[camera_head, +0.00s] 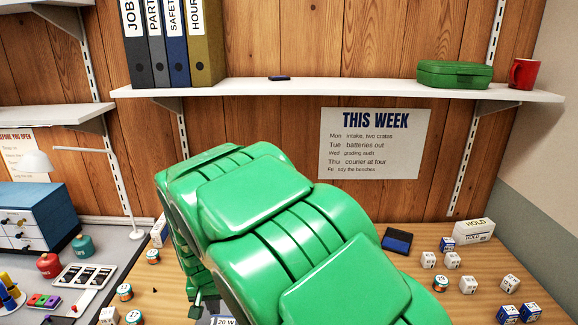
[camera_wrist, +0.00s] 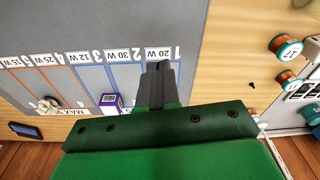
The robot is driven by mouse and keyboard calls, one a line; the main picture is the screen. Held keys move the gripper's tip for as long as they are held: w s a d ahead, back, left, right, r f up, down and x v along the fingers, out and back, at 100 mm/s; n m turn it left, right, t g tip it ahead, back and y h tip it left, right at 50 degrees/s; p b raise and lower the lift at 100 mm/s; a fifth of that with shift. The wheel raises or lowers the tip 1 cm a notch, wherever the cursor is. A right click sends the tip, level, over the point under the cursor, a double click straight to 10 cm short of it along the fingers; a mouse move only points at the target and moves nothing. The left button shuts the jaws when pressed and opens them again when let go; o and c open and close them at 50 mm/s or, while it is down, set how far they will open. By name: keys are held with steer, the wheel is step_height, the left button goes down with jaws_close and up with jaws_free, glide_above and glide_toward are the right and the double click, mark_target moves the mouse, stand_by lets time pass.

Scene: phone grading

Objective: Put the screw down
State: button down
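A small dark piece that looks like the screw (camera_wrist: 252,85) lies on the bare wooden table in the wrist view, to the right of the grey mat. It also shows as a tiny dark speck in the head view (camera_head: 154,293). My gripper (camera_wrist: 160,75) is over the grey mat, at the slot marked 1 and 20 W. Its dark fingers look close together, and I see nothing clearly between them. In the head view my green arm hides most of the mat and the gripper's tips.
The grey mat (camera_wrist: 100,22) has numbered, outlined slots. A purple-and-white box (camera_wrist: 111,103) stands on it near my fingers. Orange-and-teal reels (camera_wrist: 286,46) lie at the right. In the head view, several white and blue cubes (camera_head: 468,284) and a blue-black box (camera_head: 397,241) sit at right.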

steer(key=w+d+f+m, duration=0.1)
steer(key=w+d, duration=0.4)
steer(key=d, duration=0.6)
steer(key=w+d+f, duration=0.1)
steer(key=w+d, duration=0.4)
steer(key=d, duration=0.7)
steer(key=w+d+m, duration=0.1)
steer(key=w+d, duration=0.3)
steer(key=d, duration=0.7)
steer(key=s+d+r+n, duration=0.3)
steer(key=s+d+n, duration=0.2)
steer(key=s+d, duration=1)
steer(key=shift+g, duration=0.3)
steer(key=w+d+f, duration=0.1)
steer(key=w+f, duration=0.1)
steer(key=w, duration=0.1)
steer(key=w+f, duration=0.3)
steer(key=w, duration=0.1)
steer(key=w+d+f, duration=0.1)
steer(key=w+f, duration=0.2)
steer(key=shift+w+d+f, duration=0.15)
steer(key=shift+w+d, duration=0.15)
steer(key=shift+d, duration=0.05)
steer(key=shift+w+d+f, duration=0.25)
steer(key=shift+w+f, duration=0.55)
steer(key=shift+f, duration=1.55)
steer(key=shift+f, duration=0.1)
